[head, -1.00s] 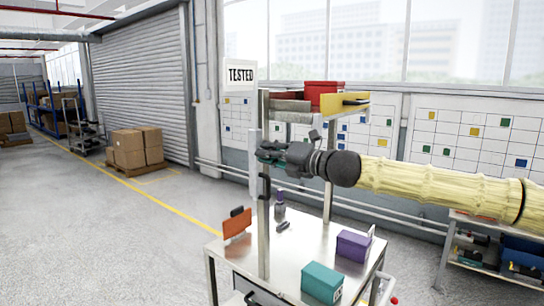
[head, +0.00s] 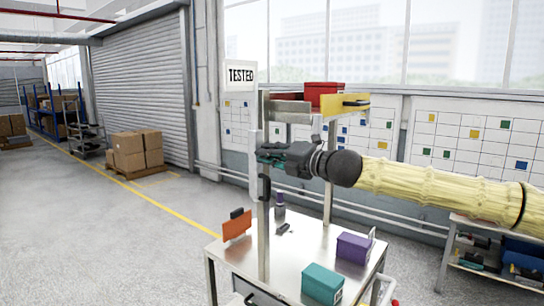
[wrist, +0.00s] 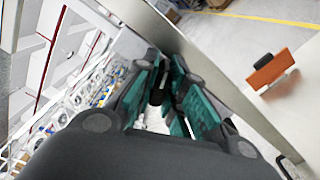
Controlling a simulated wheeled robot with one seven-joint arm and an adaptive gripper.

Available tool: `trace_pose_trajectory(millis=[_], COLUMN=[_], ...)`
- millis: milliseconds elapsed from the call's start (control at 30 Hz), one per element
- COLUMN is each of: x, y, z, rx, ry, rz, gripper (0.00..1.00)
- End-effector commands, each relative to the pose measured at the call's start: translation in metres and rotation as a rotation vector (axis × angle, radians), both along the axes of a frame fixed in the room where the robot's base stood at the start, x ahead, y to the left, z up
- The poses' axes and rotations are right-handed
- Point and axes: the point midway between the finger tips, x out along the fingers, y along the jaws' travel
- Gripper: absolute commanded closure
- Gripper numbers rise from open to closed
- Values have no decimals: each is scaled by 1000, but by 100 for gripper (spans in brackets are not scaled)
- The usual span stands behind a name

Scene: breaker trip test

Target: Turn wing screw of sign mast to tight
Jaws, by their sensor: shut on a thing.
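The sign mast carries a white "TESTED" sign (head: 240,75) and stands upright at the back left post of the steel cart. Its pale tube (head: 254,182) shows beside that post. My gripper (head: 262,153) reaches in from the right, level with the upper part of the post. In the wrist view its teal-padded fingers (wrist: 160,95) are closed around a small dark piece, the wing screw (wrist: 157,92), mostly hidden between the pads. In the head view the fingers hide the screw, so I cannot read its angle.
The steel post (wrist: 215,75) runs diagonally close beside my fingers. On the cart top (head: 245,258) are an orange piece (head: 237,226), a teal box (head: 322,284) and a purple box (head: 354,246). A shelf with a red box (head: 322,92) and a yellow bin (head: 345,106) hangs just above my gripper.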

Motion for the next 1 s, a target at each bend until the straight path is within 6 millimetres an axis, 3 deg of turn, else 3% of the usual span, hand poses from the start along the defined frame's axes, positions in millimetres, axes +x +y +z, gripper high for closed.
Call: trace_pose_trajectory(millis=[1000], x=[1], y=[-1], z=[1], rx=[200], ry=[271], rz=[-2], gripper=[100])
